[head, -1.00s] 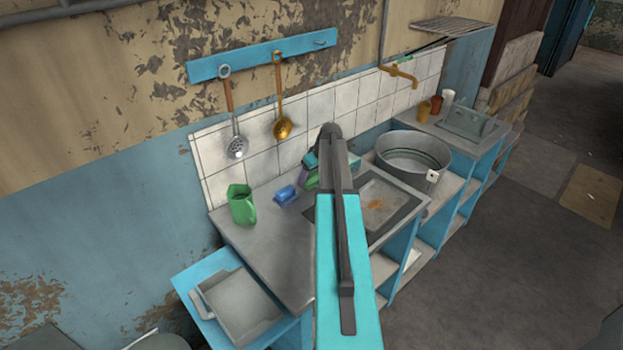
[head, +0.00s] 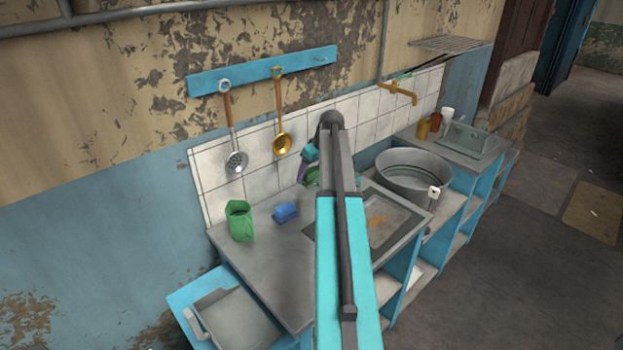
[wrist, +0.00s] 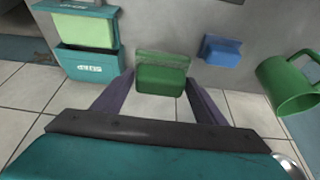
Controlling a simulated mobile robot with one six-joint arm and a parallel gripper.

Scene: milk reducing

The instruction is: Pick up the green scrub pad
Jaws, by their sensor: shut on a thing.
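The green scrub pad (wrist: 161,75) sits between the two purple fingers of my gripper (wrist: 160,80) in the wrist view. My gripper is shut on it. In the head view, a small part of the pad (head: 312,177) shows beside my arm, with my gripper (head: 306,172) over the counter near the tiled wall. My arm hides the rest of both. The pad appears held above the counter top.
A blue sponge (head: 286,213) and a green mug (head: 240,222) stand on the counter (head: 270,265) to the left. A sink (head: 385,222) and a large metal pot (head: 412,178) lie to the right. Ladles (head: 236,162) hang on the wall. A teal box (wrist: 88,62) shows in the wrist view.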

